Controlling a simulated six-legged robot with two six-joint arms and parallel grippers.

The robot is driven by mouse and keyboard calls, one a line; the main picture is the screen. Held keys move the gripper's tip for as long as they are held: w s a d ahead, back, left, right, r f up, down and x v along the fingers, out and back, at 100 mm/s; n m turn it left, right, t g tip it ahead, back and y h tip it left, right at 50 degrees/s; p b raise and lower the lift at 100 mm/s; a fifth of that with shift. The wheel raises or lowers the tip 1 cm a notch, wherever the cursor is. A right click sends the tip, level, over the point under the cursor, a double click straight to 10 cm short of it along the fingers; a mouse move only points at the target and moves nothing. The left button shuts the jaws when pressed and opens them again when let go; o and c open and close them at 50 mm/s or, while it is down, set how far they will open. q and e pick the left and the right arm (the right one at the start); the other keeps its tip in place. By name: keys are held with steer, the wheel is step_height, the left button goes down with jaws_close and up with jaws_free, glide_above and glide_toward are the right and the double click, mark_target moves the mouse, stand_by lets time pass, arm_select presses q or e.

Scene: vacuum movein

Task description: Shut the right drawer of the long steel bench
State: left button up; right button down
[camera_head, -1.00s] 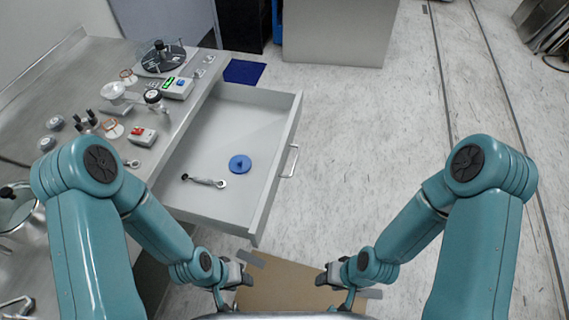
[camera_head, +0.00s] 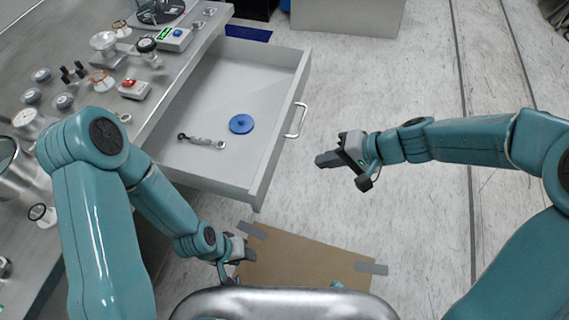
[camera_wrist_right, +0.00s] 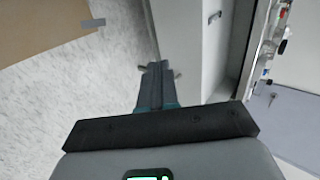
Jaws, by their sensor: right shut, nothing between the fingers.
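The right drawer (camera_head: 208,108) of the long steel bench (camera_head: 40,60) is pulled out, with its front panel facing right in the head view. Its bar handle (camera_head: 299,121) is on that panel. A blue round object (camera_head: 241,124) and a metal wrench-like tool (camera_head: 203,141) lie inside. My right gripper (camera_head: 322,160) is shut and empty, a little right of the drawer front, apart from it in the head view. In the right wrist view its fingers (camera_wrist_right: 156,72) point toward the floor beside a pale panel (camera_wrist_right: 190,45) with a small handle. My left gripper (camera_head: 243,253) is low, below the drawer; its jaws are unclear.
Instruments, including a red-buttoned box (camera_head: 134,88), crowd the bench top. The floor to the right (camera_head: 400,85) is clear.

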mark_target(273, 166)
steer(key=x, duration=0.3)
steer(key=a+r+x, duration=0.1)
steer(key=x, duration=0.6)
steer(key=shift+w+a+r, duration=0.1)
steer(key=shift+w+a, duration=0.05)
steer(key=shift+a, duration=0.2)
steer(key=shift+w+a, duration=0.1)
steer(key=shift+a, duration=0.3)
steer(key=shift+a, duration=0.1)
